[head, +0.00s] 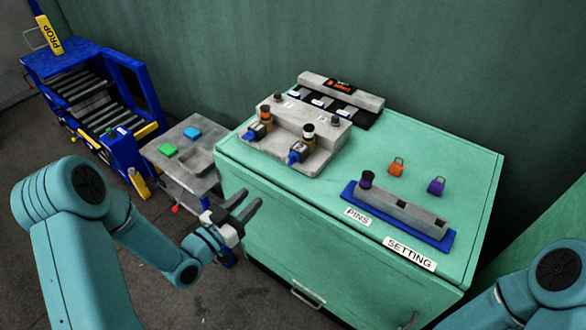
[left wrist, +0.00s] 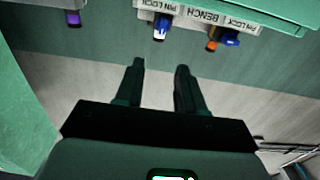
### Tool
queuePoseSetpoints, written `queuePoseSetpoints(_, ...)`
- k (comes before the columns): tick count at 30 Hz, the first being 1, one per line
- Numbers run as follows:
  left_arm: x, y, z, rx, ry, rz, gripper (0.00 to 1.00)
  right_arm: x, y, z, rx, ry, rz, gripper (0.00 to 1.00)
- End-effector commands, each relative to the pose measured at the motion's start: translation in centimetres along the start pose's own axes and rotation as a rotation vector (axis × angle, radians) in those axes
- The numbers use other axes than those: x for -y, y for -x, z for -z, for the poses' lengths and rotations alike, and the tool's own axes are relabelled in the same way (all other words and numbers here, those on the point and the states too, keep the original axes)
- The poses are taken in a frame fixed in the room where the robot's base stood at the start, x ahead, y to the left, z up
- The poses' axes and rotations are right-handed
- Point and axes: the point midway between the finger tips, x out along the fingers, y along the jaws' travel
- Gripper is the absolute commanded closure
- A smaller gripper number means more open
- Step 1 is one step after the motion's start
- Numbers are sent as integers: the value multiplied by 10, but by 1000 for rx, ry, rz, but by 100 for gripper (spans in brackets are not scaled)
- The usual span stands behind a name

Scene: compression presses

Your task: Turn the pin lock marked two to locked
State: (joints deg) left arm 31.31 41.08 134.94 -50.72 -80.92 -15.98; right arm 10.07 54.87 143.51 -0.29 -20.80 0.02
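The grey pin lock bench (head: 330,150) stands on the green cabinet. The number marks are too small to read. In the left wrist view, blue locks (left wrist: 162,18) and (left wrist: 228,38) show beyond the fingertips beside "PIN LOCK" and "BENCH" labels. My left gripper (head: 248,201) is open and empty, in front of the cabinet and apart from the locks. My right gripper is out of view.
A blue tray (head: 350,192) with a grey block lies near the cabinet's front edge. A small grey table (head: 205,138) and a blue roller press (head: 95,90) stand left. My right arm shows lower right.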

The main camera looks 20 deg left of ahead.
Motion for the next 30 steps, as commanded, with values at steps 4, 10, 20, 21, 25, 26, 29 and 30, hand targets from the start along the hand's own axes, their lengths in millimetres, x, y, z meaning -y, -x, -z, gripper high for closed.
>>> queuePoseSetpoints(4, 4, -17, 1, 1, -1, 3, 62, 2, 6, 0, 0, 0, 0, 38)
queuePoseSetpoints(10, 4, -64, 2, 1, 0, 1, 62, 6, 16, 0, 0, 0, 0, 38)
queuePoseSetpoints(20, 0, -136, 0, 2, 3, 0, 62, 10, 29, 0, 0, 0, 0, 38)
queuePoseSetpoints(21, 0, -142, 0, 2, 2, 1, 62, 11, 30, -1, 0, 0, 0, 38)
queuePoseSetpoints(25, -1, -154, -1, 2, 2, 0, 62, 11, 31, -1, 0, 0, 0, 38)
queuePoseSetpoints(26, -1, -156, -1, 3, 2, 0, 62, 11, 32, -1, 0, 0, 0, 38)
queuePoseSetpoints(29, -1, -160, -2, 4, 3, 1, 62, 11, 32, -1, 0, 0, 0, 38)
queuePoseSetpoints(30, -1, -160, -2, 4, 3, 1, 62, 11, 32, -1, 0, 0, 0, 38)
